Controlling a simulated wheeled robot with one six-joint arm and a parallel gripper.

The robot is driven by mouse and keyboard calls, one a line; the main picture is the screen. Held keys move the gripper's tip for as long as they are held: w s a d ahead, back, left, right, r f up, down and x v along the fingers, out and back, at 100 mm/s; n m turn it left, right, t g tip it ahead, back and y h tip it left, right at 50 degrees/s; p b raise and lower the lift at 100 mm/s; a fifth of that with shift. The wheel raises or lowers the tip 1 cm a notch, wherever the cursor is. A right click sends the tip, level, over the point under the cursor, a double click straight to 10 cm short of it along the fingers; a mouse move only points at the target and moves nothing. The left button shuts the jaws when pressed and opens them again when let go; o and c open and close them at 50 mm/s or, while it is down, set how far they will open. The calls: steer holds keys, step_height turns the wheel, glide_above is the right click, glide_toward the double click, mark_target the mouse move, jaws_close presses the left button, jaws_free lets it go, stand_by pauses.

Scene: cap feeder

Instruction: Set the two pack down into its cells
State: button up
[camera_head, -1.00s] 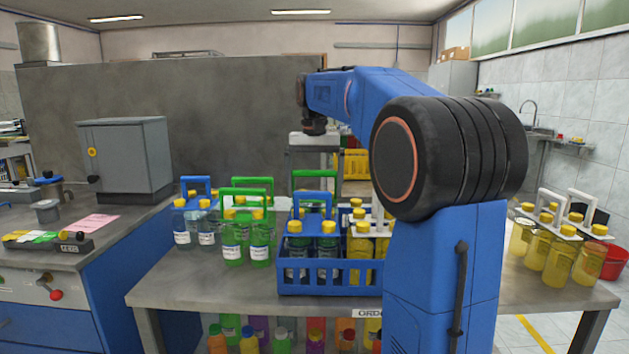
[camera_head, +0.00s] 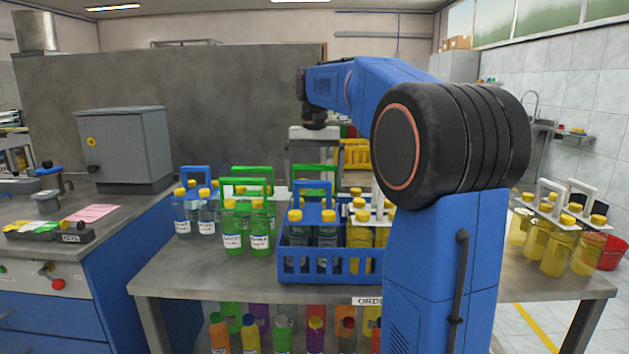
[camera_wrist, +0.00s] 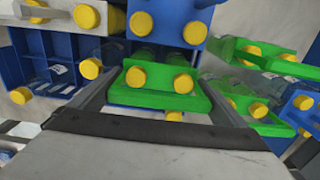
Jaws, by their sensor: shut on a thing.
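My gripper (camera_wrist: 158,105) is shut on a two pack with a green carrier (camera_wrist: 150,97) and two yellow caps, between the fingers in the wrist view. In the head view its green handle (camera_head: 315,170) shows behind a blue handle; its bottles are mostly hidden. The blue crate (camera_head: 327,270) stands on the table below. A blue-handled pack (camera_head: 312,217) sits in its left front cells, and a white-topped pack with yellow bottles (camera_head: 360,236) is on the right. The held pack is upright behind the blue pack; whether it touches the crate cannot be told.
Green-handled packs (camera_head: 246,220) and a blue-handled pack (camera_head: 195,212) stand close left of the crate. White-handled yellow packs (camera_head: 556,235) stand at the table's right end. The table (camera_head: 215,283) is clear in front. My arm hides the table right of the crate.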

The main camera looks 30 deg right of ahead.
steer(key=shift+f, duration=0.4)
steer(key=o, duration=1.3)
steer(key=shift+o, duration=0.2)
step_height(320, 180, up, 17)
steer(key=shift+r, duration=0.2)
